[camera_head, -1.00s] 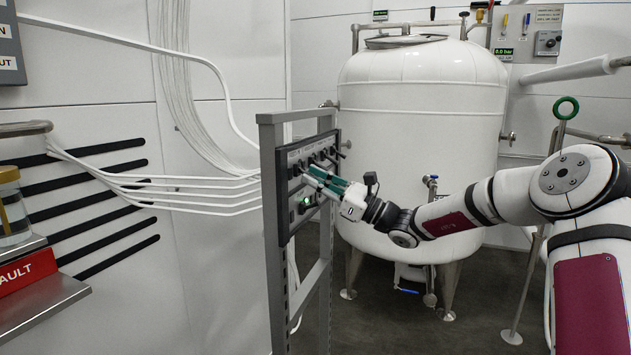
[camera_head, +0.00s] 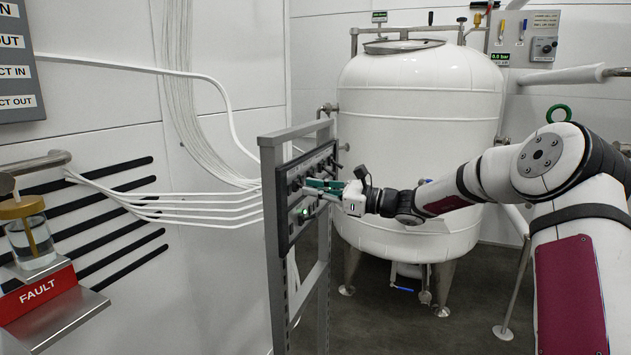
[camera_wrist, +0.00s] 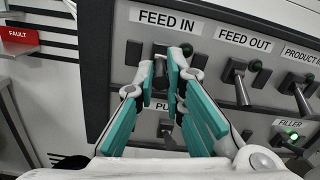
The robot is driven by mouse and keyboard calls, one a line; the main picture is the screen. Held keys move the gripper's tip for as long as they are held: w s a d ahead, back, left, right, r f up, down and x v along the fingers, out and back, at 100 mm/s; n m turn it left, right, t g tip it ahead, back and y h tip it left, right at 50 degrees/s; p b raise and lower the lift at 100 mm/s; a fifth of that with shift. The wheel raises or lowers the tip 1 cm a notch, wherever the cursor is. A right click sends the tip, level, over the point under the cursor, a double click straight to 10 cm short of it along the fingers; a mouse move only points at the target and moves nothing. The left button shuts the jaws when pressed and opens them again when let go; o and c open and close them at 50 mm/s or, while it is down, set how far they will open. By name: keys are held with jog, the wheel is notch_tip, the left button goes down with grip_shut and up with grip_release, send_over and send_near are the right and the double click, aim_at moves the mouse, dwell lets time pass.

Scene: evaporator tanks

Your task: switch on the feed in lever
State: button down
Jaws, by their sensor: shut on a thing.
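The feed in lever (camera_wrist: 159,73) is on the dark control panel, under the "FEED IN" label (camera_wrist: 167,21) in the wrist view. My gripper (camera_wrist: 162,66) has its green-padded fingers on either side of this lever and is shut on it. The fingers hide much of the lever, so its exact tilt is hard to tell. In the head view my gripper (camera_head: 312,187) reaches the panel (camera_head: 285,222) from the right, and the lever itself cannot be made out.
The feed out lever (camera_wrist: 240,84) and a product lever (camera_wrist: 300,97) are to the right. A green-lit filler switch (camera_wrist: 290,135) is lower right. A large white tank (camera_head: 420,110) stands behind the arm. A red fault sign (camera_head: 38,291) and jar are at left.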

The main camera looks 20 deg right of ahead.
jog(key=shift+w+a+r+g+h+p, duration=0.1)
jog(key=shift+r+g+h+p, duration=0.35)
jog(key=shift+g+h+p, duration=0.4)
jog(key=shift+w+a+r+g+h+p, duration=0.1)
jog(key=shift+r+g+h+p, duration=0.45)
jog(key=shift+h+p, duration=0.4)
jog(key=shift+r+g+h+p, duration=0.4)
jog(key=shift+g+h+p, duration=0.3)
jog(key=shift+h, duration=0.4)
jog(key=c, duration=1.7)
grip_release()
jog(key=shift+o, duration=0.2)
jog(key=v, duration=1.2)
jog(key=shift+w+r, duration=0.1)
jog(key=shift+r, duration=0.05)
